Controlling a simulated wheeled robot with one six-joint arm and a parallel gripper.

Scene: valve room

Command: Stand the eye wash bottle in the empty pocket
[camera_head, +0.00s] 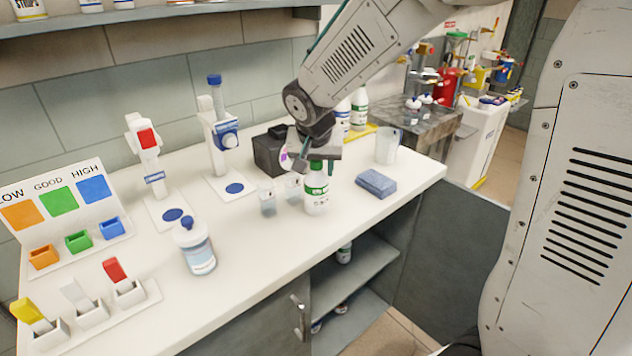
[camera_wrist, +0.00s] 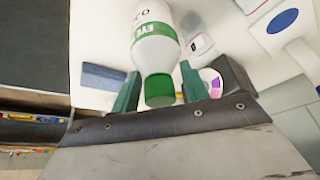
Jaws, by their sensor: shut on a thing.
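The eye wash bottle (camera_head: 317,190) is white with a green cap and a green label band. It is upright at the middle of the white counter, and I cannot tell if its base touches the counter. My gripper (camera_head: 318,157) is shut on its top from above. In the wrist view the bottle (camera_wrist: 154,45) lies between the two green fingers of my gripper (camera_wrist: 160,88), with "EYE" readable on the label. A yellow-edged holder (camera_head: 362,131) with similar bottles (camera_head: 359,108) stands at the back, partly hidden by my arm. No empty pocket is clearly visible.
A blue cloth (camera_head: 376,183) and a clear beaker (camera_head: 388,146) are right of the bottle. A small cup (camera_head: 267,199) stands close on its left, and a dark box (camera_head: 271,151) behind. A blue-capped bottle (camera_head: 196,247) stands at the front left. The counter's front edge is near.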

